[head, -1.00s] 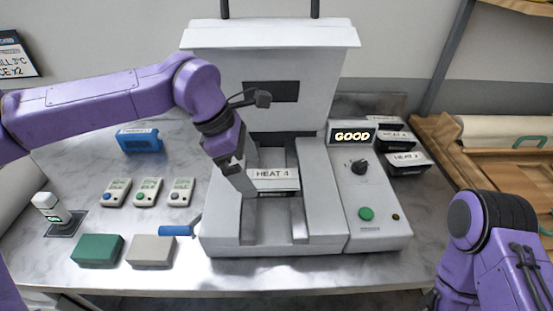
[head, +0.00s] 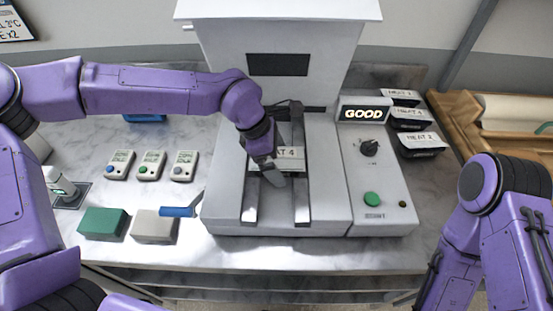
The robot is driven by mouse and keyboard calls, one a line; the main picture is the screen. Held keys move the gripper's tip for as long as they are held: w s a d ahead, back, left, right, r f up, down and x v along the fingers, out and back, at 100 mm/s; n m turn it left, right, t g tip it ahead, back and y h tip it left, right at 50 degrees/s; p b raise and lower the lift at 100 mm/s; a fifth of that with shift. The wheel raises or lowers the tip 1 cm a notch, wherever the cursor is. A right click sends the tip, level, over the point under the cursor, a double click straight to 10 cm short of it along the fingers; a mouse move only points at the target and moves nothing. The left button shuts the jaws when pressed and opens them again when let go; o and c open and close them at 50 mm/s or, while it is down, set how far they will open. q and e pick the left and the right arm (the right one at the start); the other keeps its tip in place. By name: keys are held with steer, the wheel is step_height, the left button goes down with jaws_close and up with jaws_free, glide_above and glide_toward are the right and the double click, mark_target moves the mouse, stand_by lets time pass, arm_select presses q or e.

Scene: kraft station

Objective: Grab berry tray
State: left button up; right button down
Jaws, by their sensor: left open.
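No label that I can read says berry. A blue box (head: 145,118) at the back left is mostly hidden behind my left arm; its label is covered. A dark tray with a white label ending in "AT 4" (head: 293,155) sits in the bay of the grey machine (head: 228,205). My left gripper (head: 268,178) is open and points down at the left part of this tray, covering the start of its label. I cannot tell whether it touches the tray. My right arm shows at the lower right, but its gripper is out of view.
Several dark labelled trays (head: 418,143) stand right of the machine, whose display (head: 363,114) reads GOOD. A green block (head: 103,223), a grey block (head: 155,227), a blue-handled tool (head: 178,211) and small button boxes (head: 152,166) lie on the left of the marble counter.

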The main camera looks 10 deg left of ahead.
arm_select(q)
steer(key=c, duration=1)
